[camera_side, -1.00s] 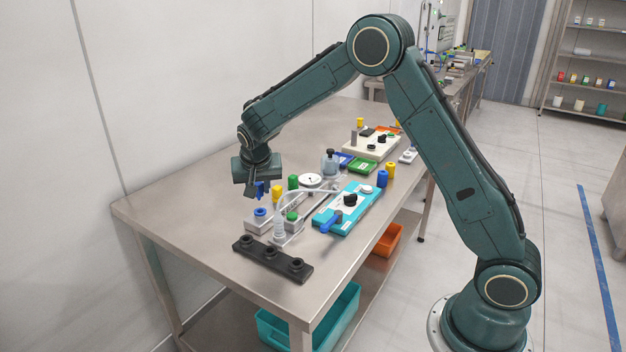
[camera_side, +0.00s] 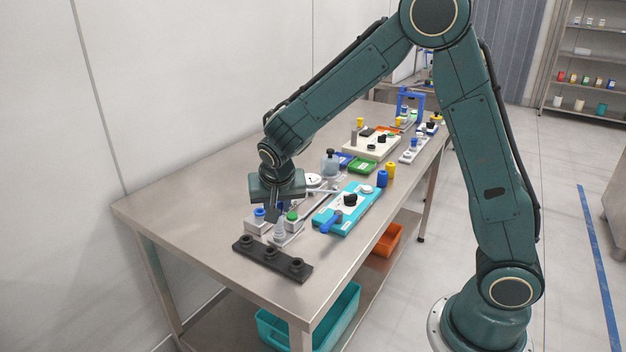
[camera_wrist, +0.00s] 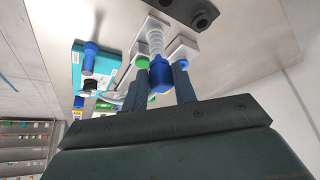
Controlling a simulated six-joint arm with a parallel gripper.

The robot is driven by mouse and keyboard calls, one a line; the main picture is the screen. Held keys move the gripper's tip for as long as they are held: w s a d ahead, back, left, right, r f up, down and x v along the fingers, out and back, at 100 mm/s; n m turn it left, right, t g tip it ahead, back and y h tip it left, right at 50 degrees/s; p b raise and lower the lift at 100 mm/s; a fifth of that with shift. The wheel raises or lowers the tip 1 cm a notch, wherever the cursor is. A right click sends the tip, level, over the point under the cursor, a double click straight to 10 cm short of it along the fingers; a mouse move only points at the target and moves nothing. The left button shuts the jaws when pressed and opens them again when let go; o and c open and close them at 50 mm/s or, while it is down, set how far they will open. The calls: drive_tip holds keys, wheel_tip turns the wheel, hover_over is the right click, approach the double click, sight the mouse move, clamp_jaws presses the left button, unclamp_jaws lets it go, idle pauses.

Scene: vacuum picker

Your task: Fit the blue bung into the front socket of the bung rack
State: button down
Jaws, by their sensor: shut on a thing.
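My gripper (camera_side: 282,212) is shut on the blue bung (camera_wrist: 160,76), which sits between the two dark fingers in the wrist view. In the side view the gripper hides most of the bung. It is above the workbench, just behind the grey ribbed bellows (camera_side: 280,231) and the green-capped pale block (camera_side: 290,228).
A pale block with a blue cap (camera_side: 260,213) stands left of the gripper. A teal box with a blue handle (camera_side: 345,215) lies to the right. Blue and yellow cylinders (camera_side: 382,178) stand beyond it. The bench's left side is clear.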

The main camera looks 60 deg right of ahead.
drive_tip(key=s+a, duration=0.4)
drive_tip(key=s, duration=0.4)
drive_tip(key=shift+f, duration=2.6)
drive_tip(key=c, duration=1.9)
unclamp_jaws()
clamp_jaws()
drive_tip(key=shift+f, duration=1.25)
